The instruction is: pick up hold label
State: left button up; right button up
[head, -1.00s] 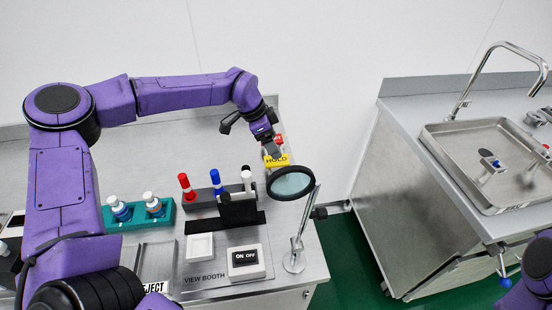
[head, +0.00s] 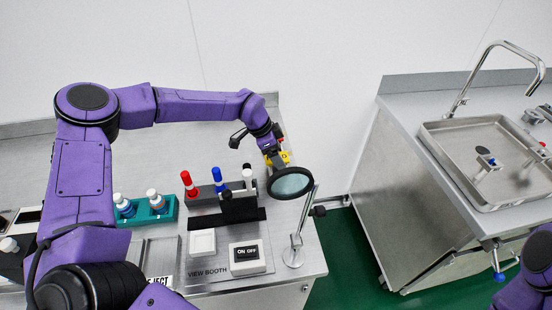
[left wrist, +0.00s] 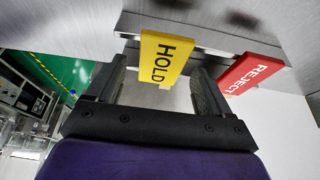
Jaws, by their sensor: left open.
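The yellow HOLD label (left wrist: 164,58) stands between the two fingers of my left gripper (left wrist: 158,72) in the left wrist view, with a visible gap to the right finger. In the head view the label (head: 285,157) is partly covered by my left gripper (head: 275,158), which reaches down over it at the back right of the bench. The left gripper is open and not closed on the label. My right gripper is out of the picture; only a purple part of that arm shows at the right edge.
A red REJECT label (left wrist: 252,73) stands just right of the HOLD label. A magnifier (head: 291,184) on a stand is close in front of the gripper. A sink (head: 490,165) is at right.

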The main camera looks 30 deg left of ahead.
pick_arm(q)
jog(key=shift+f, duration=0.1)
dwell(0.4)
jog(key=c, duration=1.1)
